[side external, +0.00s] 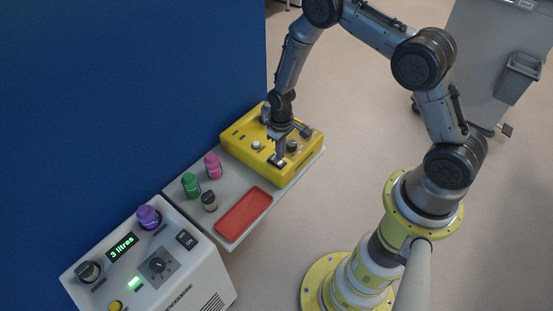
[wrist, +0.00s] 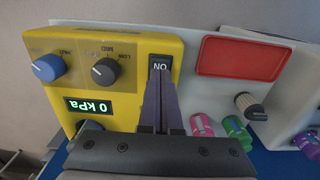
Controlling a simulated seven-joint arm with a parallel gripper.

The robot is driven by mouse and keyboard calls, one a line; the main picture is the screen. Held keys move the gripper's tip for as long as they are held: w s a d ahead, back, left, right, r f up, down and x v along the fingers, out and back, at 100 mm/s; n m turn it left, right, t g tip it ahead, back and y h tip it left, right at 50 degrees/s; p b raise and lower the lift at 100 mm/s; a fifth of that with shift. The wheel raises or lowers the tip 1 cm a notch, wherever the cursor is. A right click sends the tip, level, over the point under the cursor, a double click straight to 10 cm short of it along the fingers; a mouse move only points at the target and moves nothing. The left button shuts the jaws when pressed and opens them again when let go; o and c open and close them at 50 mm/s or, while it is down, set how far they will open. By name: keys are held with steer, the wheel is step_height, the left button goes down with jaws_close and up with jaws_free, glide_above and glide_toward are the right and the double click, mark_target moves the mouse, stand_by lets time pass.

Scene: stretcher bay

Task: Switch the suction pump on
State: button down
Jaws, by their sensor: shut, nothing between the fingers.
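The suction pump is a yellow box (side external: 237,145) on a grey shelf, and it also fills the left of the wrist view (wrist: 120,48). Its dark rocker switch, marked ON, (wrist: 160,66) sits near one edge of the panel. The pump's display (wrist: 88,106) reads 0 kPa. A blue knob (wrist: 44,67) and a black knob (wrist: 104,71) are beside the switch. My gripper (side external: 279,158) is shut and empty, pointing down at the switch. Its fingertips (wrist: 159,84) overlap the switch's lower part in the wrist view; I cannot tell whether they touch it.
A red tray (side external: 243,214), a pink bottle (side external: 213,166), a green bottle (side external: 190,185) and a dark-topped knob or bottle (side external: 209,201) share the grey shelf. A white machine (side external: 190,265) reading 3 litres stands at the lower left. A blue wall (side external: 120,90) runs behind.

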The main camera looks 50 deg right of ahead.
steer(key=shift+r, duration=2.55)
step_height(320, 180, up, 28)
steer(key=t, duration=0.5)
glide_above(281, 163)
steer(key=a, duration=0.1)
steer(key=s+a+r+t, duration=0.1)
steer(key=s+r, duration=0.4)
steer(key=s, duration=0.4)
steer(key=s+a+r+t, duration=0.1)
steer(key=s+r, duration=0.4)
steer(key=s, duration=0.4)
steer(key=s+f+g, duration=0.1)
steer(key=s+f, duration=0.3)
steer(key=s, duration=0.2)
steer(key=shift+s+d, duration=0.25)
